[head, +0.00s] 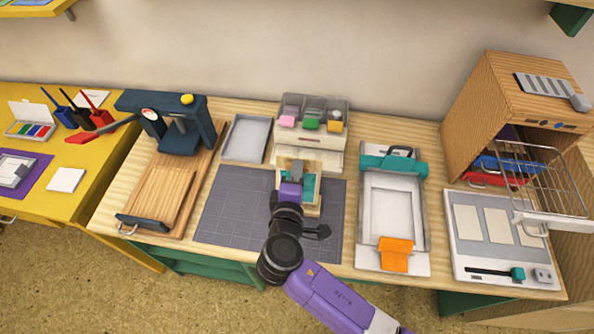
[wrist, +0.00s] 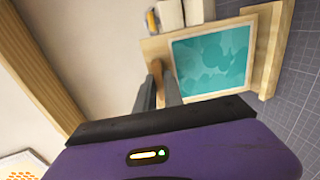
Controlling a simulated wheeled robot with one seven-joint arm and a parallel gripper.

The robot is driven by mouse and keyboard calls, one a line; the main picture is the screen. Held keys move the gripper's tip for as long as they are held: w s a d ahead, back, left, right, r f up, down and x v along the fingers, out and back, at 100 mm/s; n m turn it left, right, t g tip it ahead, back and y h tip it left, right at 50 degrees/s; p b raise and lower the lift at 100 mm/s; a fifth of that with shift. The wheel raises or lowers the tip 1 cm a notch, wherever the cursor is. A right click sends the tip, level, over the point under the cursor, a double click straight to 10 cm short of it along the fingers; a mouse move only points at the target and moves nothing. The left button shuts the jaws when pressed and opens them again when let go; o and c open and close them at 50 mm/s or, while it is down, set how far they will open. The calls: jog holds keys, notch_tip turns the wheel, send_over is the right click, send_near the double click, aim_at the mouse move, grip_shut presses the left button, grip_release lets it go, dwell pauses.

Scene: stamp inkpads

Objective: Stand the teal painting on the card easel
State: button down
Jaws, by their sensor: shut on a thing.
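The teal painting (head: 311,186) stands at the wooden card easel (head: 313,211), on the dark mat in the middle of the bench. In the wrist view the painting (wrist: 212,62) shows its teal, leaf-patterned face with a pale edge, close against the wooden easel (wrist: 268,48). My gripper (head: 297,166) is over the painting's left part in the head view. In the wrist view my gripper (wrist: 160,88) is shut on the painting's near side edge. My gripper hides part of the painting and easel, and I cannot tell whether the painting's lower edge rests on the ledge.
A drawer unit with stamps (head: 311,138) stands just behind the easel. A grey tray (head: 247,138) and a wooden press (head: 160,190) are to the left. A framed white tray (head: 392,215) is to the right. The grey cutting mat (head: 235,220) is clear around the easel.

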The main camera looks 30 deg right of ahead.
jog(key=shift+f, duration=0.35)
dwell(0.3)
jog(key=c, duration=1.4)
grip_release()
jog(key=shift+o, duration=0.2)
jog(key=b+v, duration=0.2)
jog(key=v, duration=0.5)
jog(key=shift+s+a, duration=0.25)
jog(key=shift+s, duration=0.05)
jog(key=shift+r, duration=0.1)
